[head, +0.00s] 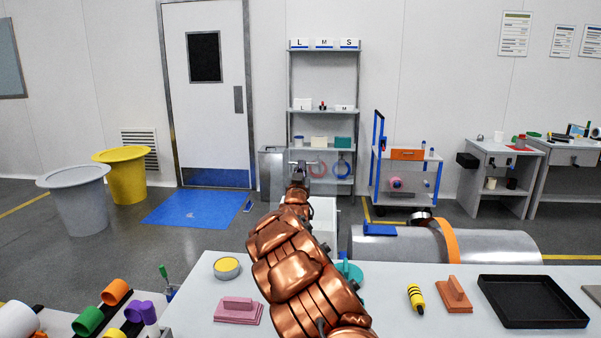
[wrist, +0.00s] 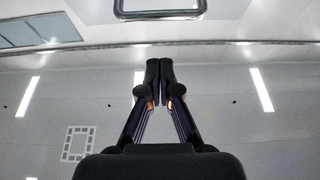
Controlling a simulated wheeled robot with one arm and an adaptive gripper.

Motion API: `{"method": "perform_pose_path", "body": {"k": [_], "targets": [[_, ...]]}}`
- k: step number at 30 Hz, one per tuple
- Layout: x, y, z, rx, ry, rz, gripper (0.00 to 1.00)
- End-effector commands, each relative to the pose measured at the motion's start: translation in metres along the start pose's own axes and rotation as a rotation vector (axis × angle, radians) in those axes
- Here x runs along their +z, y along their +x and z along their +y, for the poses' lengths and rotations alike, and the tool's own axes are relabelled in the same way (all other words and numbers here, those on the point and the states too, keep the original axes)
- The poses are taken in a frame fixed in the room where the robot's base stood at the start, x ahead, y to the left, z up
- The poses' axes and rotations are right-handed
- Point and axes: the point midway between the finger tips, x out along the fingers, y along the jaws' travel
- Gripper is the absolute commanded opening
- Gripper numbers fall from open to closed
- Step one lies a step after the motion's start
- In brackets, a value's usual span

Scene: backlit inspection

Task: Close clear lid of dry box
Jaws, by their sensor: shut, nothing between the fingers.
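My gripper (head: 299,165) is at the far end of my copper arm in the head view, raised in front of the shelf rack. In the wrist view my gripper (wrist: 159,68) has its dark fingers together with nothing between them. A dark rounded frame (wrist: 160,15) with a clear middle shows at the top of the wrist view, beyond the fingertips and apart from them. It may be the clear lid, but I cannot tell. A white box-like body (head: 323,216) stands behind my arm, partly hidden. I cannot tell whether it is the dry box, and no lid is clear there.
A pale table (head: 390,315) lies in front, with a pink block (head: 238,311), a yellow-topped tin (head: 227,267), an orange block (head: 454,293) and a black tray (head: 533,303). A metal cylinder (head: 490,246) lies beyond it. Open floor (head: 245,230) is left of my arm.

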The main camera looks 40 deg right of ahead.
Motion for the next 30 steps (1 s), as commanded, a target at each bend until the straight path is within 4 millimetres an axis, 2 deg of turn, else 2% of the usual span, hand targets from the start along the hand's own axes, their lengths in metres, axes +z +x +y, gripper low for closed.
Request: {"method": "perform_pose_path", "body": {"k": [3, 15, 30], "targets": [[0.001, 0.011, 0.001, 0.001, 0.001, -0.002, 0.00], [0.022, 0.031, 0.001, 0.000, 0.001, -0.002, 0.00], [0.029, 0.037, 0.001, 0.000, -0.001, -0.002, 0.00]]}}
